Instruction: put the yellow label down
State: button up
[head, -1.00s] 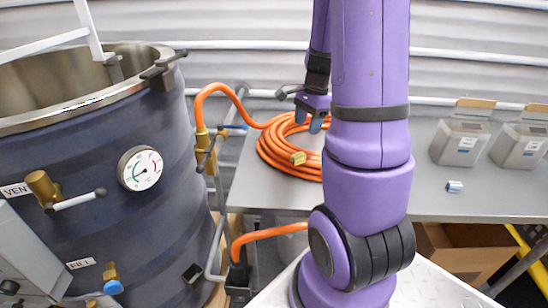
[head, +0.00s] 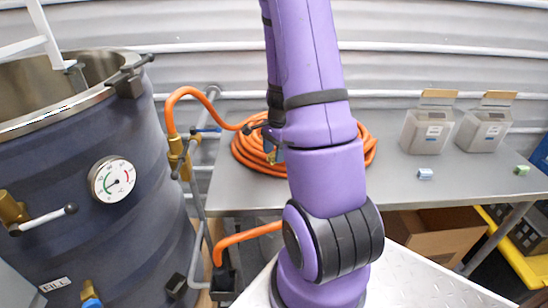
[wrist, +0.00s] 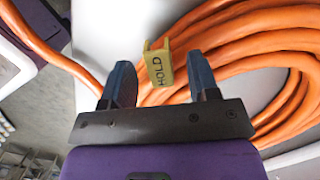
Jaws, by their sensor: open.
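The yellow label (wrist: 159,64), marked HOLD, lies against the orange hose coil (wrist: 245,55) in the wrist view. In the head view only a small yellow bit of it (head: 271,157) shows beside my gripper (head: 268,142), which my arm partly hides. My gripper also shows in the wrist view (wrist: 160,75), where its two blue fingers are apart, one on each side of the label. A gap shows between the label and each finger. I cannot tell how far the fingertips are above the coil.
The coil lies on a grey bench (head: 235,190). A dark vat (head: 130,220) with a gauge stands left. The right bench front is mostly clear.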

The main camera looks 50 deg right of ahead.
jog(key=shift+a+f, duration=0.1)
jog(key=shift+f, duration=0.55)
grip_shut()
jog(key=shift+r, duration=0.15)
